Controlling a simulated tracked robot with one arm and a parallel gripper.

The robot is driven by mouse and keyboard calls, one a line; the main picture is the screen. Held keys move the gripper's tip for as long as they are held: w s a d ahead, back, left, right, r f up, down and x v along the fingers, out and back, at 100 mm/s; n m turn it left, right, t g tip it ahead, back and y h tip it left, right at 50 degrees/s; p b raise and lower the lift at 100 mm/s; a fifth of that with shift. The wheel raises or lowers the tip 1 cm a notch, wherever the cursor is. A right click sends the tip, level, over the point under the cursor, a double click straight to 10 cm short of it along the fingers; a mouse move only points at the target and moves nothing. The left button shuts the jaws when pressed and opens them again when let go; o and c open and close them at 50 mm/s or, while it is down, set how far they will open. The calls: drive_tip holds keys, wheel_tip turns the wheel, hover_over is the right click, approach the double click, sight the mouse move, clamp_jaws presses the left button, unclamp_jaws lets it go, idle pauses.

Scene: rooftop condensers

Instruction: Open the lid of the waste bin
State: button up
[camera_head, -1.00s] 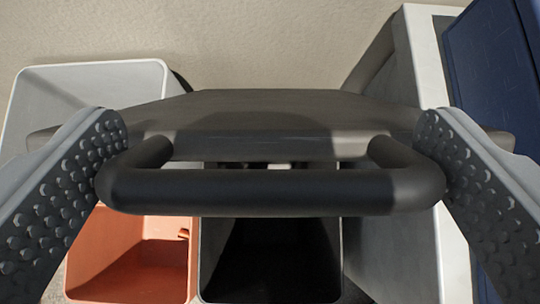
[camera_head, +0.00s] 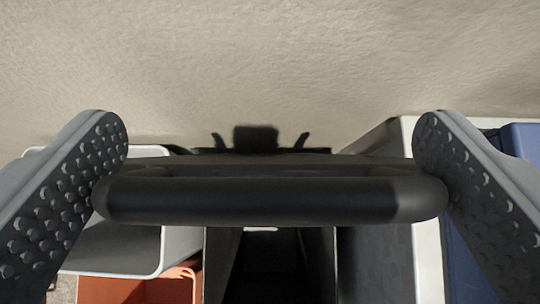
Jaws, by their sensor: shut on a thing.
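The dark lid (camera_head: 270,160) is seen nearly edge-on, with its black bar handle (camera_head: 270,200) across the middle of the view. My gripper (camera_head: 268,165) has its two studded fingers at the left and right ends of the handle, shut on it lengthwise. Below the handle is a dark opening between dark walls, apparently the waste bin (camera_head: 355,265). The handle and lid hide its upper part.
A white container (camera_head: 115,250) and an orange one (camera_head: 150,290) stand at the left. A pale upright edge (camera_head: 427,260) and a blue box (camera_head: 525,140) are at the right. A plain beige wall (camera_head: 270,60) fills the top, with a dark shadow low on it.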

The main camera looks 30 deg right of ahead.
drive_tip(key=o, duration=1.1)
drive_tip(key=shift+w, duration=0.1)
drive_tip(key=shift+a+r, duration=0.1)
drive_tip(key=b+v, duration=0.1)
drive_tip(key=v, duration=1.2)
drive_tip(key=shift+a+r+b, duration=0.1)
drive_tip(key=shift+a+b, duration=0.1)
drive_tip(key=shift+b, duration=0.15)
